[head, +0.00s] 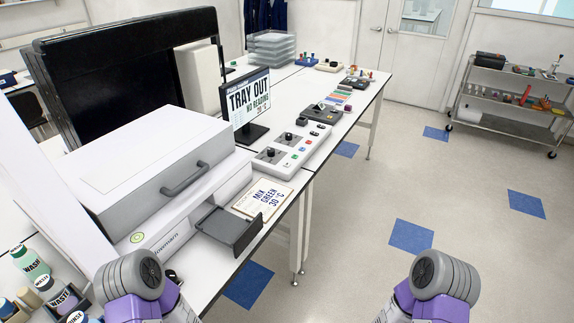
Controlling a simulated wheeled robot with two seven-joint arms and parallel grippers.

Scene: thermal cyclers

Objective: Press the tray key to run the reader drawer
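The reader (165,165) is a white box with a grey handle on its lid, at the left of the head view. Its dark grey drawer (240,232) sticks out of the front and looks empty. The screen (247,103) behind it reads "TRAY OUT", "NO READING" and "30 °C". A white control panel (307,153) with black knobs and several small coloured keys lies on the bench; I cannot read which one is the tray key. Parts of both my arms show at the bottom edge, but neither gripper is in view.
A card (263,198) reading "MIX GREEN 30 °C" lies beside the drawer. Labelled bottles (32,265) stand at lower left. A dark device (321,114) and coloured strips (339,96) lie farther along the bench. The floor to the right is clear up to a cart (510,105).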

